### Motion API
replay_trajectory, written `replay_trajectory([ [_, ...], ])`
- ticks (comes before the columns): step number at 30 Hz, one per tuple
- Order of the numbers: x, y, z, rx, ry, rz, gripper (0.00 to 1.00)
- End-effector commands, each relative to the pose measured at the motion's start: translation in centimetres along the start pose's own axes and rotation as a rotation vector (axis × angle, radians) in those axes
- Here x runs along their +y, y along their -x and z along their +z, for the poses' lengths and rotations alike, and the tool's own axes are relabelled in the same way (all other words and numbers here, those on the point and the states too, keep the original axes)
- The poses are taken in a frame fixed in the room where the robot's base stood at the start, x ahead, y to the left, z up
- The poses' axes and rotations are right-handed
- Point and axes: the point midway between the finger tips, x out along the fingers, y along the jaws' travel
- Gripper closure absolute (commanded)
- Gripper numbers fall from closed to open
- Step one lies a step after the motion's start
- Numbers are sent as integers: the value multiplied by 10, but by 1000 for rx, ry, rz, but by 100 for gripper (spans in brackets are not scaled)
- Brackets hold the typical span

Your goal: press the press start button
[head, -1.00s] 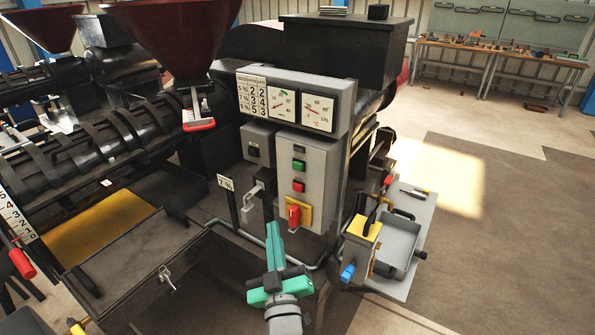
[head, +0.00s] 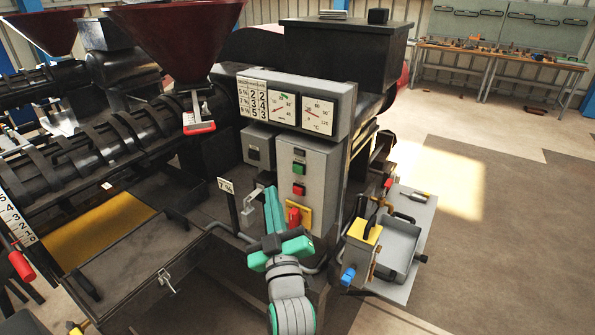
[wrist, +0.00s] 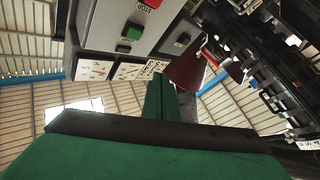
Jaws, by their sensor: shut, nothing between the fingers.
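The grey control box (head: 312,185) on the press front has a green button (head: 298,169), with a red button (head: 298,189) below it and a black one (head: 298,151) above. The wrist view shows the box inverted, with the green button (wrist: 134,32) and the red button (wrist: 152,3) labelled STOP. The green button's label is too small to read. My gripper (head: 271,192) is shut and empty, green fingers pointing up. In the head view its tips are left of and lower than the green button, apart from it; depth is hard to judge.
A red switch on a yellow plate (head: 294,216) sits low on the box, beside my fingers. A grey tray (head: 400,250) with a yellow-topped block (head: 361,240) is at right.

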Motion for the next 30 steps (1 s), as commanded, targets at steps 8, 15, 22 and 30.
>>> replay_trajectory([
  [8,18,-25,18,-1,-1,1,100],
  [15,32,-43,31,0,-1,1,100],
  [22,37,-51,37,0,-1,0,100],
  [30,38,-52,38,0,-1,0,100],
])
